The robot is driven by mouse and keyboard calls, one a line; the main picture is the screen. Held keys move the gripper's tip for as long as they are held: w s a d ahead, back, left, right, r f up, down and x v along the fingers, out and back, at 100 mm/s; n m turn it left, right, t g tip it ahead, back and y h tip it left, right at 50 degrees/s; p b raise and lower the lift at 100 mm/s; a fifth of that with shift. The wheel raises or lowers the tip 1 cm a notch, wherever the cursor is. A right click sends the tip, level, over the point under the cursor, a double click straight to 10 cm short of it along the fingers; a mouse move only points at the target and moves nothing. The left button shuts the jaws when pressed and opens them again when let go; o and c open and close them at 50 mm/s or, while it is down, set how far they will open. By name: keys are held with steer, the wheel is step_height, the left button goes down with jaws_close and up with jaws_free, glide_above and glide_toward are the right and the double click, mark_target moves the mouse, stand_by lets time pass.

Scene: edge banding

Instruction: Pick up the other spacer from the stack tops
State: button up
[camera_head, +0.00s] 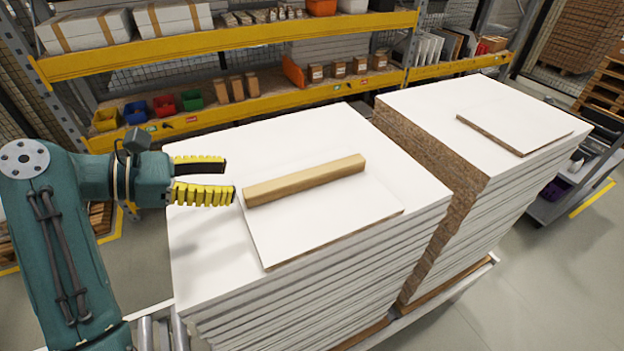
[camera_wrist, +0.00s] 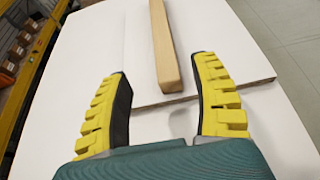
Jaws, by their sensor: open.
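A wooden spacer (camera_head: 305,181), a long square-edged bar, lies on a loose white panel (camera_head: 330,222) on top of the left stack (camera_head: 215,270). It also shows in the wrist view (camera_wrist: 162,45), pointing away from me, with its near end just beyond my fingertips. My gripper (camera_head: 229,181) is open and empty at the left of the spacer's near end. Its yellow-backed fingers (camera_wrist: 160,75) stand to either side of the bar's line, apart from it. The right stack (camera_head: 470,110) bears another loose panel (camera_head: 515,127), with no spacer visible on it.
A yellow-beamed shelf (camera_head: 240,110) with bins and boxes runs behind the stacks. A narrow gap separates the two stacks. A grey cart (camera_head: 570,195) stands at the right. The white top around the loose panel is clear.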

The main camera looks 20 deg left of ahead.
mark_target(272, 184)
steer(key=x, duration=0.6)
steer(key=shift+d, duration=0.1)
steer(key=shift+s+f+p+x, duration=0.1)
steer(key=shift+f+p+x, duration=0.2)
steer(key=shift+x, duration=1.05)
steer(key=shift+s+f+p+x, duration=0.1)
steer(key=shift+p+x, duration=0.3)
steer(key=shift+x, duration=0.95)
jaws_close()
steer(key=shift+r, duration=0.1)
